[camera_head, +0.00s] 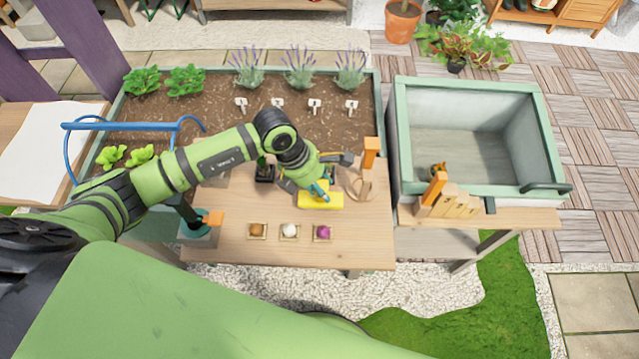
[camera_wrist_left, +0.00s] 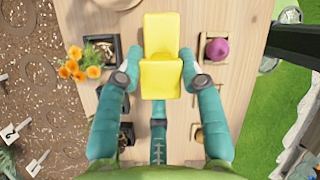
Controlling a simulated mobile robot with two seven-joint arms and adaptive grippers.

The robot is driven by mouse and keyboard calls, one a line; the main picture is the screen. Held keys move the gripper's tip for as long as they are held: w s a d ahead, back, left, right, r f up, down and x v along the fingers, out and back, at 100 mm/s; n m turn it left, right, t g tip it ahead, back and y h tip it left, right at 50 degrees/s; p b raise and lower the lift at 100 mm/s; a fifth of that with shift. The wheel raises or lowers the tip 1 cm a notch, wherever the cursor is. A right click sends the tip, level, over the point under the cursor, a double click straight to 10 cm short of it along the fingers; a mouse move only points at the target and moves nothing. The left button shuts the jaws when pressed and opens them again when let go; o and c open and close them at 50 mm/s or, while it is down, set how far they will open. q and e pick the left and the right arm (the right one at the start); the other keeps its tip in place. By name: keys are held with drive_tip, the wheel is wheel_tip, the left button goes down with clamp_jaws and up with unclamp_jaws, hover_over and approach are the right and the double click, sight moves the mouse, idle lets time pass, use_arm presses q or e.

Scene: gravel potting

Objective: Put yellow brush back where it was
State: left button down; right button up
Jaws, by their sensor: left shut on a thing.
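The yellow brush (camera_head: 328,201) is above the wooden table (camera_head: 265,247), behind the small trays. My left gripper (camera_head: 318,190) is shut on it. In the left wrist view the brush (camera_wrist_left: 160,45) sits between the teal fingers of the gripper (camera_wrist_left: 162,82), its yellow faces toward the camera. I cannot tell whether the brush touches the table. My right gripper is not in view.
Small trays hold a brown item (camera_head: 257,230), a white item (camera_head: 289,231) and a purple item (camera_head: 322,232). An orange-handled tool (camera_head: 370,157) stands right of the gripper. Orange flowers (camera_wrist_left: 83,62) show in the wrist view. A green-rimmed basin (camera_head: 470,191) stands right.

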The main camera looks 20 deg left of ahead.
use_arm(q)
drive_tip(key=c, duration=0.8)
unclamp_jaws()
drive_tip(key=shift+r, duration=0.25)
drive_tip(key=shift+b+v, duration=1.5)
drive_tip(key=shift+v, duration=4.4)
